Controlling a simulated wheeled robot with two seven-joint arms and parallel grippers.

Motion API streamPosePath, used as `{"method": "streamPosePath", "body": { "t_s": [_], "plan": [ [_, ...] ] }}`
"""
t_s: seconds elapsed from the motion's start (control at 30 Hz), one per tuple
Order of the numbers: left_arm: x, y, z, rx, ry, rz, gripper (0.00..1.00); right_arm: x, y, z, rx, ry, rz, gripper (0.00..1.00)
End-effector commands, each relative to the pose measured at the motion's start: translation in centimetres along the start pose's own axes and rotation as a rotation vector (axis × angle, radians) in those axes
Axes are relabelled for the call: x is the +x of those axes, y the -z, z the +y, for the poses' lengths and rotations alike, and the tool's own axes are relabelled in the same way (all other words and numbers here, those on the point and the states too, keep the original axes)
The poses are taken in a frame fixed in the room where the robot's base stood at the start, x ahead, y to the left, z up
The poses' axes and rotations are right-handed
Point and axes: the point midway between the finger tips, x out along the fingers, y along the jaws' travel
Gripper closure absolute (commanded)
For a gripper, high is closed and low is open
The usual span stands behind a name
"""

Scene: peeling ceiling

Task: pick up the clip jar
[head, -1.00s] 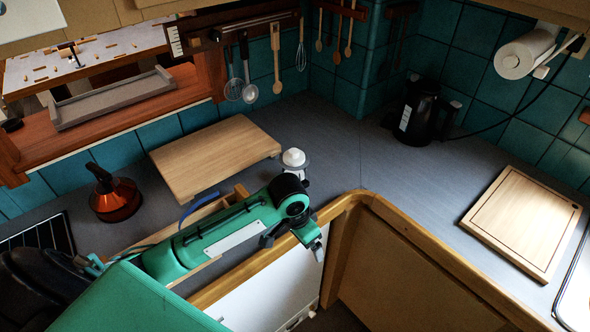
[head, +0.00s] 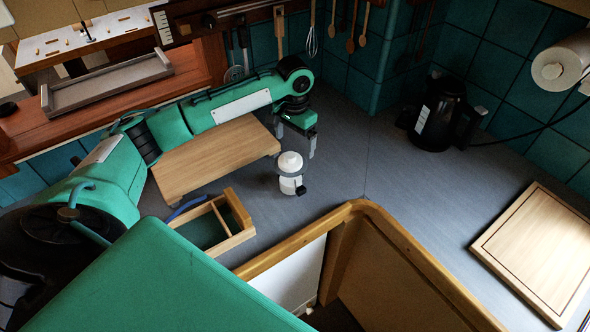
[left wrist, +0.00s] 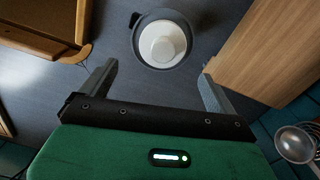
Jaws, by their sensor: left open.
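The clip jar (head: 290,173) stands upright on the grey counter, right of the raised wooden board. It is white with a dark band and a dark clip low on its right side. In the left wrist view the jar (left wrist: 162,43) is seen from above, its white lid inside a dark ring. My left gripper (head: 296,138) is open and empty, behind and above the jar in the head view. In the left wrist view its two fingers (left wrist: 155,82) are spread wide, with the jar ahead of the tips and roughly between their lines. My right gripper is not in view.
A raised wooden board (head: 217,157) lies left of the jar, under my left arm. A wooden compartment box (head: 232,226) sits in front of it. A black kettle (head: 437,116) and a cutting board (head: 540,250) are to the right. Counter right of the jar is clear.

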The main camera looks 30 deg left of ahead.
Motion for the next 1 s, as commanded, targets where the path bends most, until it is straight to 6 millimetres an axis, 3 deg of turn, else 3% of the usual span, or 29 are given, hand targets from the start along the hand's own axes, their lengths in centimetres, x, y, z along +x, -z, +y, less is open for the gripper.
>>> {"method": "streamPosePath", "body": {
  "t_s": [0.23,0.37,0.67,0.8,1.0],
  "plan": [
    [4.3,-0.1,0.0,0.000,0.000,-0.002,0.07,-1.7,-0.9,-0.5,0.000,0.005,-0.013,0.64],
    [5.3,0.0,0.0,0.001,0.001,0.001,0.07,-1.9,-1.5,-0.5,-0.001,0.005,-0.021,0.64],
    [7.8,-0.6,-0.2,0.000,0.001,-0.001,0.07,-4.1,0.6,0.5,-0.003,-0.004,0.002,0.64],
    [9.7,-0.6,-0.2,0.001,0.000,0.000,0.07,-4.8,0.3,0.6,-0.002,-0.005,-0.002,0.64],
    [10.7,-0.6,-0.2,0.001,0.002,0.002,0.07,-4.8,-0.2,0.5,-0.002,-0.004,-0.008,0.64]
  ]
}}
